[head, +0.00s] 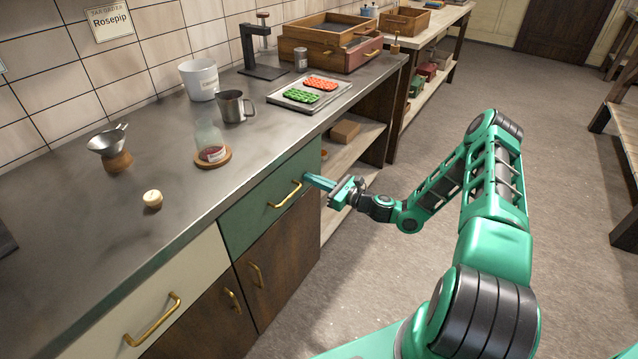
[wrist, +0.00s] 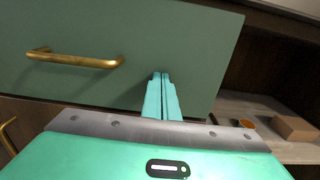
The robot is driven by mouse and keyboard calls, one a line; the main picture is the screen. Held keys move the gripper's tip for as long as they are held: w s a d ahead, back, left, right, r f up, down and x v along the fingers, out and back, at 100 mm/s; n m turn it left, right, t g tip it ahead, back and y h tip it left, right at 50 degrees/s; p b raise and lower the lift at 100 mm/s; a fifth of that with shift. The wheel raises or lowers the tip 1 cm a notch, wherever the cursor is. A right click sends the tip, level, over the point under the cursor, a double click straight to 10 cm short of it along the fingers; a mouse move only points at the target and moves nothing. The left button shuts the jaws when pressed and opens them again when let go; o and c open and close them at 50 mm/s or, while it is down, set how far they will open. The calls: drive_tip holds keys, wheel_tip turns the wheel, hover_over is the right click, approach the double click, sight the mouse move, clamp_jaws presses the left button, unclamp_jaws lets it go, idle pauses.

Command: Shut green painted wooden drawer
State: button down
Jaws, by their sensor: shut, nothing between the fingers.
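The green painted drawer (head: 264,208) is at the top of the cabinet under the grey counter, with a brass bar handle (head: 286,194). In the head view its front looks about level with the cabinet face. In the wrist view the drawer front (wrist: 170,45) fills much of the picture, with its handle (wrist: 75,57) to the left. My gripper (head: 309,179) is shut and empty, at the right end of the drawer front. In the wrist view the shut fingertips (wrist: 161,76) overlap the lower right of the front; I cannot tell whether they touch it.
A cream drawer (head: 160,300) is to the left, and dark wooden doors (head: 280,250) are below. Open shelves (head: 345,165) lie to the right. The counter holds a glass jar (head: 211,144), a metal jug (head: 234,106) and a tray (head: 310,95). The floor (head: 380,290) in front is clear.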

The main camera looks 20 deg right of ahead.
drive_tip(key=shift+w+a+r, duration=0.25)
drive_tip(key=v, duration=1.5)
drive_tip(key=s+a+r+n+g+h, duration=0.15)
drive_tip(key=s+a+n+g, duration=0.25)
drive_tip(key=s+n+g, duration=0.85)
drive_tip(key=s+d+r+n+h, duration=0.3)
drive_tip(key=s+r, duration=0.5)
drive_tip(key=s+d+r+n+g+h, duration=0.1)
drive_tip(key=s+d+r+n+h, duration=0.2)
drive_tip(key=s+r, duration=0.4)
drive_tip(key=s+d+r+n+g+h, duration=0.1)
drive_tip(key=s+d+r+n+h, duration=0.2)
drive_tip(key=s+r, duration=0.5)
drive_tip(key=shift+s+r+n, duration=0.35)
drive_tip(key=shift+s+r, duration=0.05)
drive_tip(key=shift+s, duration=0.2)
